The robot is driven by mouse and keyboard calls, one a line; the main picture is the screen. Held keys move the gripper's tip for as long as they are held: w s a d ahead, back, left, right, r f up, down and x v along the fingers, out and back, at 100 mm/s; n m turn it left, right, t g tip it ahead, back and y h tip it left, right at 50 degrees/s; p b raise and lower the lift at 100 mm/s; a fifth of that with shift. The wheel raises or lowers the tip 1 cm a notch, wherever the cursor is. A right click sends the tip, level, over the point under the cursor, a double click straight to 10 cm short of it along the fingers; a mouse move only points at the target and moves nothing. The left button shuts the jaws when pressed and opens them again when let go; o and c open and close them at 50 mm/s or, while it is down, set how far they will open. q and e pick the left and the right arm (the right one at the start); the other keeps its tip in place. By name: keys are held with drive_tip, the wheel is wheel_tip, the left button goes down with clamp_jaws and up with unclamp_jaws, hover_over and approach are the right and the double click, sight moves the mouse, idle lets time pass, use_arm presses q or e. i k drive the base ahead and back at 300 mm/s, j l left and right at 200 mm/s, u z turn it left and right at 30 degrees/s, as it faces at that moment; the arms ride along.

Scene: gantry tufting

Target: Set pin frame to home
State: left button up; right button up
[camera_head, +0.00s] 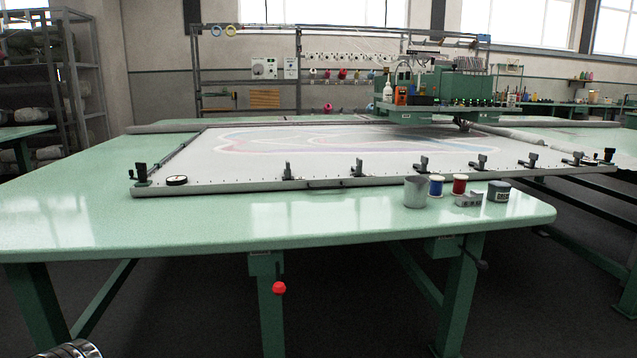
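The pin frame (235,186) is a wide pale flat frame lying on the green table. Its front rail runs along the near side, with several dark clamps standing along it, one of them near the middle (357,168). A pale sheet with blue, pink and dark curved markings (290,148) fills the frame. The green tufting machine head (440,88) stands over the frame's far right part. Neither gripper is in view; a ringed metal part of mine shows at the bottom left edge.
The table's (75,215) left front is clear.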

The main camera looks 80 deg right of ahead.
sight(228, 161)
drive_tip(key=z, duration=2.8)
